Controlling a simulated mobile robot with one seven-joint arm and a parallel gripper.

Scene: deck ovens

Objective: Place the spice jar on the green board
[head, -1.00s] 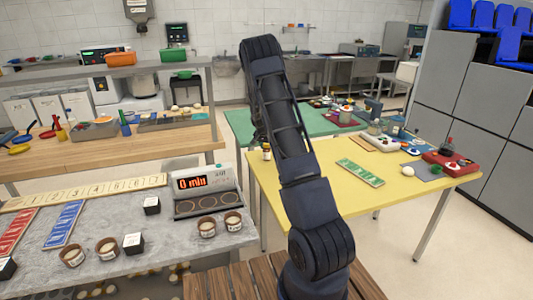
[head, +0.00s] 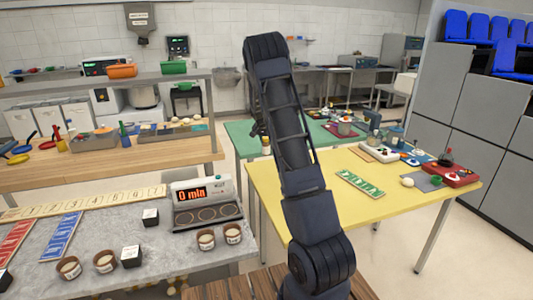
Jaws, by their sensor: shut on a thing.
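The spice jar (head: 266,146), small and amber with a light label, is seen just left of my dark arm. My gripper (head: 260,134) is shut on it, mostly hidden behind the arm. The jar appears above the far left corner of the yellow table; its height is hard to tell. The green board (head: 360,184), a narrow strip with white marks, lies flat on the yellow table, right of my arm and apart from the jar.
The yellow table (head: 320,185) is bare around the green board. A white tray (head: 379,153), a white round item (head: 407,182) and a red tray (head: 452,174) stand towards its right. A green table (head: 240,134) is behind. A grey counter (head: 110,225) with a timer unit (head: 207,203) is at left.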

